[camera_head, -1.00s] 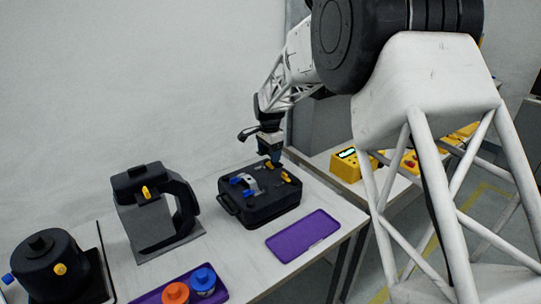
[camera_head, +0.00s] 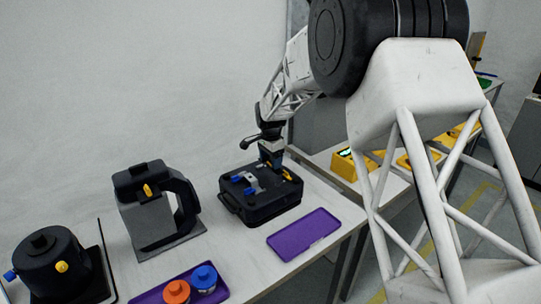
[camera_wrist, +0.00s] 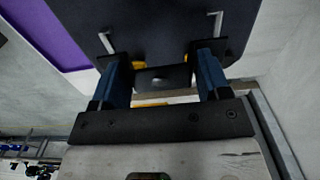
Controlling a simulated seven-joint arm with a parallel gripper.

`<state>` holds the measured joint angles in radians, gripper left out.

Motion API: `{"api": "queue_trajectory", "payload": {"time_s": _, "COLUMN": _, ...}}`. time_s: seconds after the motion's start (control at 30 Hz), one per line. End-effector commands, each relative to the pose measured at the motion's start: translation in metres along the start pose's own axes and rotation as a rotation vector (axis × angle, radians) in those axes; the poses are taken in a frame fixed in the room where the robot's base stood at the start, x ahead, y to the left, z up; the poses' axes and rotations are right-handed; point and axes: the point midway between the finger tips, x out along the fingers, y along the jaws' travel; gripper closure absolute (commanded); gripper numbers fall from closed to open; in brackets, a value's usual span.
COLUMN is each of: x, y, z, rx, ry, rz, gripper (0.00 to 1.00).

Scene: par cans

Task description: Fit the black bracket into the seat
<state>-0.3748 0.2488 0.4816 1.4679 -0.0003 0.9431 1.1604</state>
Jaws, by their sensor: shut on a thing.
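My gripper (camera_wrist: 162,85) has two blue fingers, shut on a small black piece, which I take to be the black bracket (camera_wrist: 162,77). In the head view my gripper (camera_head: 271,163) is at the far right part of a black case (camera_head: 262,212). The bracket is hard to make out there. In the wrist view the case top (camera_wrist: 160,30) lies just beyond the fingertips, with a yellow part (camera_wrist: 139,65) beside the bracket. I cannot pick out the seat, nor tell whether the bracket touches it.
A purple tray (camera_head: 304,234) lies in front of the case. Left of the case stands a black-and-grey machine (camera_head: 150,210). Further left is a round black pot (camera_head: 45,265). Orange (camera_head: 176,291) and blue (camera_head: 204,277) cans stand nearby. A yellow box (camera_head: 352,165) is on another table.

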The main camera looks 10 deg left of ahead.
Motion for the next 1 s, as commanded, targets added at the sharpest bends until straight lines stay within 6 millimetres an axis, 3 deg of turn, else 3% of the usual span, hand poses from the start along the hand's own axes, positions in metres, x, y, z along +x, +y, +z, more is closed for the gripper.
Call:
{"api": "queue_trajectory", "payload": {"time_s": 0.43, "x": 0.025, "y": 0.0, "z": 0.0, "rx": 0.0, "ry": 0.0, "rz": 0.0, "gripper": 0.57}}
{"api": "queue_trajectory", "payload": {"time_s": 1.0, "x": 0.029, "y": 0.0, "z": 0.0, "rx": 0.0, "ry": 0.0, "rz": 0.0, "gripper": 0.57}}
